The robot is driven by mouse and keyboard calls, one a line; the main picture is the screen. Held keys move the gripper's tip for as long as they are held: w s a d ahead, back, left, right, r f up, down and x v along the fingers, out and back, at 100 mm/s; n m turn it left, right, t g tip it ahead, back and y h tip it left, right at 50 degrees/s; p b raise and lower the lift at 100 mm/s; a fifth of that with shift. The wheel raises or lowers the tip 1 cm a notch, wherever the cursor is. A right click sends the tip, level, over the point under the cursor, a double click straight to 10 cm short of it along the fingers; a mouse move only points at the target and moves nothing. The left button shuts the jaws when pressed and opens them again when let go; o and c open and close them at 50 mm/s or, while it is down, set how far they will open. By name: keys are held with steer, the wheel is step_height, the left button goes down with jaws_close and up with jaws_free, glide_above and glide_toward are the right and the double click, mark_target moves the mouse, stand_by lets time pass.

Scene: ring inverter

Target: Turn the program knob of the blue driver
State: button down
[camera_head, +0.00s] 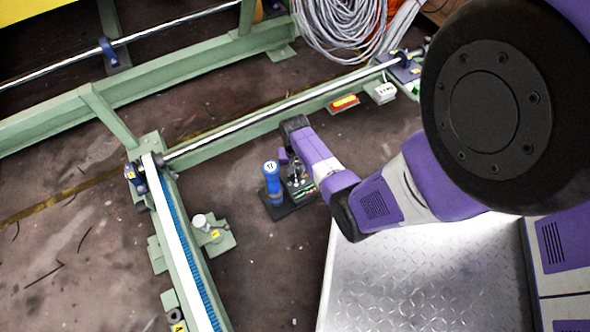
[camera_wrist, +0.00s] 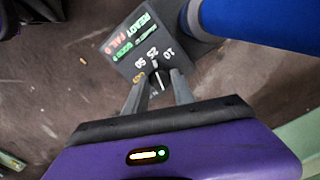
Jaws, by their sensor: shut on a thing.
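The blue driver (camera_head: 271,183) stands upright in a dark base on the floor, left of my arm in the head view. Its blue body (camera_wrist: 262,20) also fills the upper right of the wrist view. Beside it, a dark panel (camera_wrist: 128,55) carries READY and FAIL lettering and a dial with the numbers 10, 25 and 50. My gripper (camera_wrist: 159,78) points at this dial with its two grey fingers close together. They are shut on the small program knob (camera_wrist: 158,73), which is mostly hidden between the fingertips. The knob's exact angle is hard to read.
A green frame with a metal rod (camera_head: 280,105) runs behind the driver. A green rail with a blue strip (camera_head: 185,245) stands to the left, with a small green bracket (camera_head: 212,237) beside it. Coiled grey cable (camera_head: 345,35) lies at the back. Brown floor surrounds the driver.

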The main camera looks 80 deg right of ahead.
mark_target(295, 173)
steer(key=n+p, duration=0.2)
steer(key=n, duration=0.1)
steer(key=shift+r, duration=0.15)
steer(key=shift+n+p, duration=0.7)
steer(key=shift+n, duration=1.4)
steer(key=c, duration=1.1)
jaws_free()
steer(key=shift+o, duration=0.2)
step_height(295, 173, up, 7)
steer(key=p, duration=0.5)
steer(key=shift+r, duration=0.2)
